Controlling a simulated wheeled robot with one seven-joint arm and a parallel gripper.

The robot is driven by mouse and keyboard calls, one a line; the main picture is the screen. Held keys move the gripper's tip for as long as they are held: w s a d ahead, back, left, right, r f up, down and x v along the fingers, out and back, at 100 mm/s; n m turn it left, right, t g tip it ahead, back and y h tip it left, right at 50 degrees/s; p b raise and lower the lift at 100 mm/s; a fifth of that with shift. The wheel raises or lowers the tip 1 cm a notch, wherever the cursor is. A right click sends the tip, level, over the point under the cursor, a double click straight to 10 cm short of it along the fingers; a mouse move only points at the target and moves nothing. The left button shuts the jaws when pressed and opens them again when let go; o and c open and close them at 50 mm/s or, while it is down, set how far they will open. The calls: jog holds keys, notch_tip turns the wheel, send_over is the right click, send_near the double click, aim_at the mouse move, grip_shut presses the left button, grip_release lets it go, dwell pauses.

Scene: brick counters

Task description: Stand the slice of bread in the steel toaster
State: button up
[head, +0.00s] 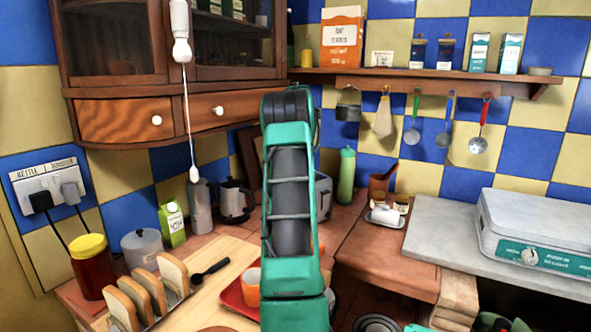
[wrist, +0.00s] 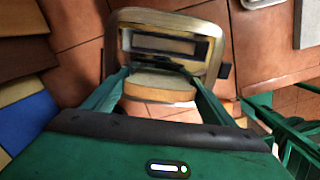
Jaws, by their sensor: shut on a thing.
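The slice of bread (wrist: 160,90) is between the two fingers of my gripper (wrist: 161,80) in the wrist view, and the gripper is shut on it. The steel toaster (wrist: 165,17) is just beyond the slice, with a long dark slot in its top. The slice overlaps the toaster's near side in this view; I cannot tell whether its lower edge is above the toaster or inside a slot. In the head view only a part of the toaster (head: 323,196) shows behind my arm. My gripper and the held slice are hidden there.
Several other slices stand in a rack (head: 172,297) on the wooden board at the lower left. A red tray (head: 232,297) with an orange cup (head: 250,287) lies close to my arm.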

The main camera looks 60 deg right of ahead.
jog(key=o, duration=1.1)
jog(key=shift+w+r, duration=0.15)
jog(key=shift+r, duration=0.4)
notch_tip(320, 180, up, 10)
jog(key=a, duration=0.1)
jog(key=shift+w, duration=0.15)
jog(key=shift+f, duration=0.1)
